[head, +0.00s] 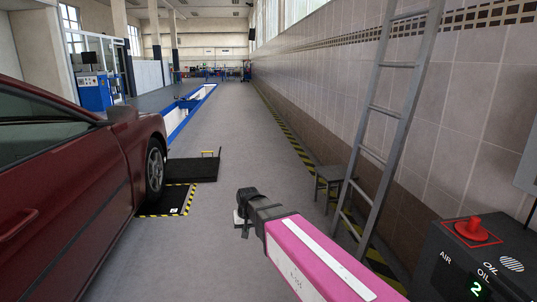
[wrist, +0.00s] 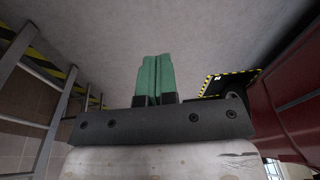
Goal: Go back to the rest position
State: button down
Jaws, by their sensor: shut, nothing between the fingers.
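My gripper (wrist: 156,62) shows in the wrist view as two green fingers side by side, pressed together with nothing between them. In the head view, my pink arm reaches forward from the lower right, and its dark end (head: 252,208) is over the grey floor, apart from the car and the ladder. The fingers cannot be made out clearly in the head view. A control box (head: 478,262) with a red button (head: 474,228), AIR and OIL labels and a green lit "2" stands at the lower right.
A dark red car (head: 70,190) fills the left side. A black plate (head: 168,200) with yellow-black edging lies by its wheel. A ladder (head: 390,115) leans on the tiled wall at right, beside a small stool (head: 330,182). The floor aisle ahead is clear.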

jog(key=s+d+f+m, duration=0.1)
jog(key=s+d+f, duration=0.1)
jog(key=d, duration=0.7)
jog(key=s+d+f+g, duration=0.1)
jog(key=s+d+f, duration=0.2)
jog(key=d, duration=0.7)
jog(key=s+d+f+m+h, duration=0.1)
jog(key=s+d+f, duration=0.2)
jog(key=d, duration=0.6)
jog(key=shift+s+d+m+g, duration=0.3)
jog(key=shift+s+g, duration=0.1)
jog(key=shift+s, duration=0.65)
jog(key=shift+f, duration=0.1)
